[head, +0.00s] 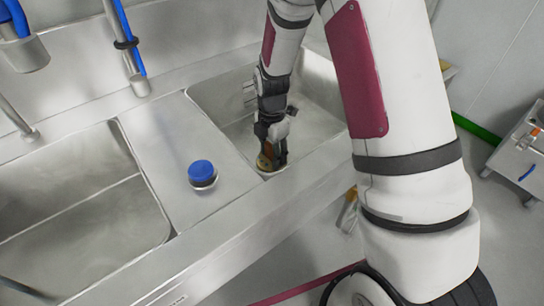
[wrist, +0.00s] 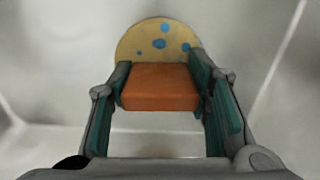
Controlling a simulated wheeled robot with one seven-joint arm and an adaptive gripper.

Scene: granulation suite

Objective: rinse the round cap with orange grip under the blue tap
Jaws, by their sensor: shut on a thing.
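My gripper (head: 272,152) is shut on the orange grip (wrist: 160,88) of the round cap. The cap's disc (wrist: 158,40) is pale yellow with several blue spots and shows beyond the fingers in the wrist view. In the head view the cap (head: 264,163) is a small tan shape at the fingertips, low in the right sink basin by its front wall. Whether it touches the basin is unclear. A tap with a blue hose (head: 127,32) hangs over the strip between the basins, left of my gripper. No water is visible at its nozzle (head: 140,86).
A round metal piece with a blue top (head: 202,172) stands on the steel strip between the basins. The left basin (head: 90,215) looks empty. Another blue-hosed fitting (head: 22,48) is at the upper left. A steel cart (head: 520,150) stands far right.

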